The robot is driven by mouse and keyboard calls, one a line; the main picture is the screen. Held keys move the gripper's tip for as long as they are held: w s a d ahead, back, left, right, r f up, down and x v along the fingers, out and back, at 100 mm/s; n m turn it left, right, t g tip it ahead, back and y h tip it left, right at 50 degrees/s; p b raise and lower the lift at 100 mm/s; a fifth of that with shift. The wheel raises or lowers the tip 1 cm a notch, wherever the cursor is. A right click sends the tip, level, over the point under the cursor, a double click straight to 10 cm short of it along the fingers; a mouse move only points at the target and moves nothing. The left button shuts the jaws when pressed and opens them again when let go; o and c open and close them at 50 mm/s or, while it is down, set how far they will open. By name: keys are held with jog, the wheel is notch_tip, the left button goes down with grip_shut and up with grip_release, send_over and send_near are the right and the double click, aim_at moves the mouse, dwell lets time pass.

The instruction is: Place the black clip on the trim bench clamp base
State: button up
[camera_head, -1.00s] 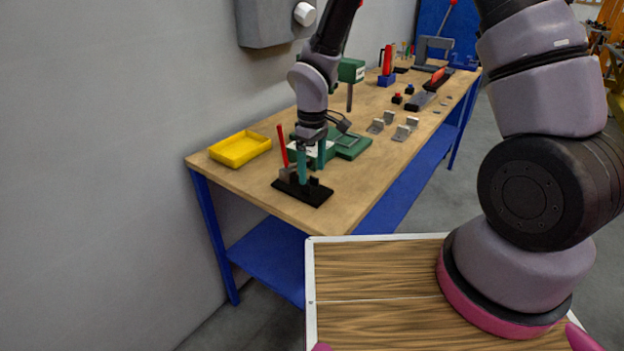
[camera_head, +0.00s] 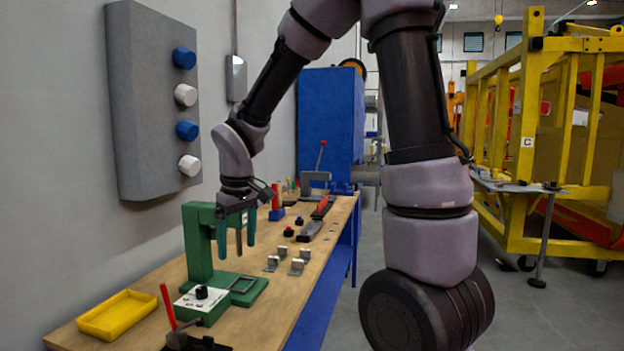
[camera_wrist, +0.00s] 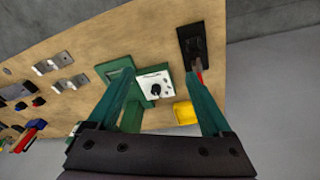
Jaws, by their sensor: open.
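The trim bench clamp base (camera_head: 196,345) is a black plate with a red upright lever (camera_head: 167,306), cut off by the bottom edge of the head view. In the wrist view the whole black base (camera_wrist: 191,35) lies at upper right, beyond the right fingertip. A small raised black piece shows on it, perhaps the black clip, but black on black I cannot tell it for sure. My gripper (camera_head: 237,250) has teal fingers, open and empty, raised above the bench by the green press. It also shows in the wrist view (camera_wrist: 158,78), with nothing between the fingers.
The green press (camera_head: 198,250) has a white panel with a black knob. A yellow tray (camera_head: 117,315) lies at the left. Several grey metal brackets (camera_head: 297,266) and red and black parts stand along the wooden bench (camera_head: 268,322). A grey knobbed panel (camera_head: 150,100) hangs on the wall.

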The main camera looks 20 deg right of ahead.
jog(key=s+d+r+m+t+y, duration=0.1)
jog(key=s+d+r+m+t, duration=0.4)
jog(key=s+d+r+m, duration=0.5)
jog(key=s+d+r, duration=0.3)
jog(key=r, duration=0.3)
jog(key=shift+d+r+y, duration=0.2)
jog(key=shift+d+y, duration=0.1)
jog(key=shift+d, duration=0.1)
jog(key=shift+w, duration=0.1)
